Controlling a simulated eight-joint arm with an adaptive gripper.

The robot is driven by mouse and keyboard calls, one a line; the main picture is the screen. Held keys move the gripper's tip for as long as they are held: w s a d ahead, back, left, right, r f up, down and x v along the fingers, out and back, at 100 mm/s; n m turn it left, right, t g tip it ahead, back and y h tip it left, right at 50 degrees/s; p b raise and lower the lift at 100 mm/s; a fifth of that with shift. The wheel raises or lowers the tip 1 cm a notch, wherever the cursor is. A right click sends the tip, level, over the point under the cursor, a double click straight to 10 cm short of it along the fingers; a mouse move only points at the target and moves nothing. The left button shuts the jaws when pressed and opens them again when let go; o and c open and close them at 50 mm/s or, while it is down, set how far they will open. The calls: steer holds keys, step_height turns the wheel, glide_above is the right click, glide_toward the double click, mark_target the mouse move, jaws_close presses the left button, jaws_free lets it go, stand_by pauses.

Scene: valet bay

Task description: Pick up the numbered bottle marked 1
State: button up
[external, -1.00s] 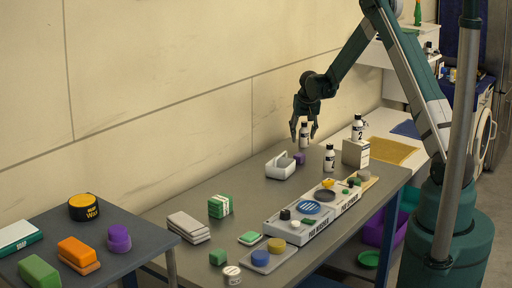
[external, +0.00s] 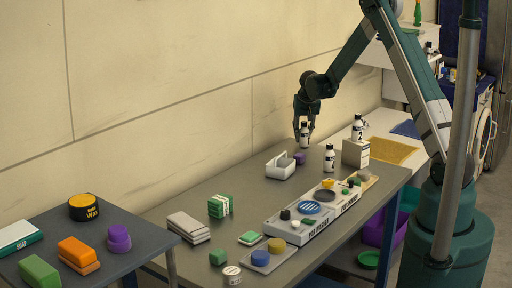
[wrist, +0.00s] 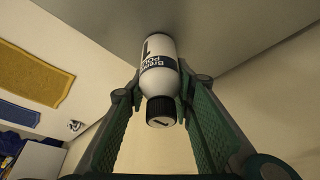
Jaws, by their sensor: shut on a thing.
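The bottle marked 1 is white with a black cap and a dark label. It stands upright near the far end of the grey table, by the wall, in the external view (external: 304,141). In the wrist view the bottle (wrist: 158,72) shows a 1 on its side and on its cap. My gripper (external: 304,138) points down over it, and its two green padded fingers are shut on the bottle from both sides. The fingers hide part of it in the external view. Whether its base touches the table is hard to tell.
A bottle marked 2 (external: 357,128) stands on a white box (external: 355,153). Another white bottle (external: 330,158) stands on the table nearer the front. A white holder (external: 281,168) and a purple piece (external: 299,158) are close to my gripper. The wall (external: 200,80) runs just behind.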

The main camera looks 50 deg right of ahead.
step_height(320, 180, up, 10)
stand_by(0.7)
